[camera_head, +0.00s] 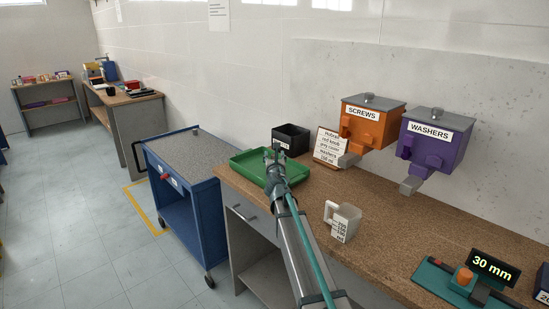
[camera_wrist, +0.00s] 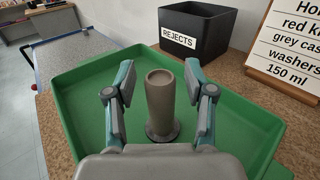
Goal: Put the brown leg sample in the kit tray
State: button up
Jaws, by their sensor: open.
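The green kit tray (camera_head: 243,160) sits on the workbench near its left end; it fills much of the wrist view (camera_wrist: 83,95). The brown leg sample (camera_wrist: 160,103), a grey-brown tapered post with a wider dark foot, stands upright in the tray in the wrist view. My gripper (camera_wrist: 159,72) is open, with one finger on each side of the leg and a visible gap on both sides. In the head view my gripper (camera_head: 272,155) is over the tray, and I cannot make out the leg there.
A black REJECTS bin (camera_head: 291,139) stands behind the tray, beside an order card (camera_head: 328,147). Orange SCREWS (camera_head: 368,124) and purple WASHERS (camera_head: 433,142) dispensers hang on the wall. A blue cart (camera_head: 182,171) is at left.

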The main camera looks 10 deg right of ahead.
jog(key=s, duration=0.7)
jog(key=s+a, duration=0.1)
jog(key=s, duration=0.3)
jog(key=shift+s+a, duration=0.1)
jog(key=shift+s, duration=0.4)
jog(key=shift+a, duration=0.1)
